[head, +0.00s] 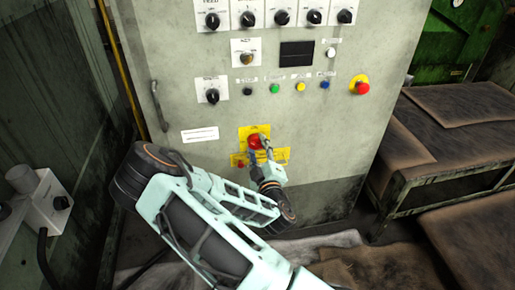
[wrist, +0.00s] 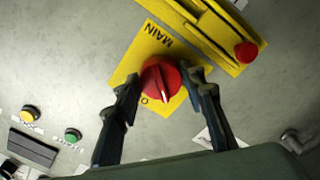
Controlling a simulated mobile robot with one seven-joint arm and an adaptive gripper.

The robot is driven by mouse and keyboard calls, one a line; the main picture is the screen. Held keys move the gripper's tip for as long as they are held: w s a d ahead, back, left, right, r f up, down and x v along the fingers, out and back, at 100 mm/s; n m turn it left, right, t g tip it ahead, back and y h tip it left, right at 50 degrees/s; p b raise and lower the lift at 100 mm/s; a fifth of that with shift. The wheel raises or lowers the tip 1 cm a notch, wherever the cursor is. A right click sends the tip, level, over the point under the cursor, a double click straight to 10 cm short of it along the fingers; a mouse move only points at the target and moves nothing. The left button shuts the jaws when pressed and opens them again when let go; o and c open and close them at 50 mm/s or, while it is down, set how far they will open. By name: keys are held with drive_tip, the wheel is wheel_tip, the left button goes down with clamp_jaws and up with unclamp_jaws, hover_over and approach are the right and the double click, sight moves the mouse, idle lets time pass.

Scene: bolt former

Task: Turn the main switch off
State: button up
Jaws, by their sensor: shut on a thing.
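The main switch is a red rotary knob (wrist: 162,80) on a yellow plate (wrist: 150,47) marked MAIN in the wrist view. In the head view the red knob (head: 256,141) sits low on the grey cabinet front. My gripper (wrist: 162,84) has one finger on each side of the knob and is shut on it. A white mark on the knob points toward the bottom of the wrist view. The second label on the plate is mostly hidden by the knob and a finger. In the head view my gripper (head: 262,150) reaches the knob from the lower right.
A yellow bar with a small red knob (wrist: 246,52) lies beside the plate. Above the switch are coloured buttons (head: 275,88), black selectors (head: 212,96) and a red emergency stop (head: 362,88) on the grey cabinet (head: 340,140). Brown-covered benches (head: 465,105) stand at the right.

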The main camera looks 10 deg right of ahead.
drive_tip(key=n, duration=0.4)
drive_tip(key=shift+r+n, duration=0.1)
drive_tip(key=shift+n, duration=1.7)
drive_tip(key=o, duration=1.2)
drive_tip(key=shift+c, duration=0.2)
drive_tip(key=s, duration=0.7)
drive_tip(key=shift+s, duration=0.3)
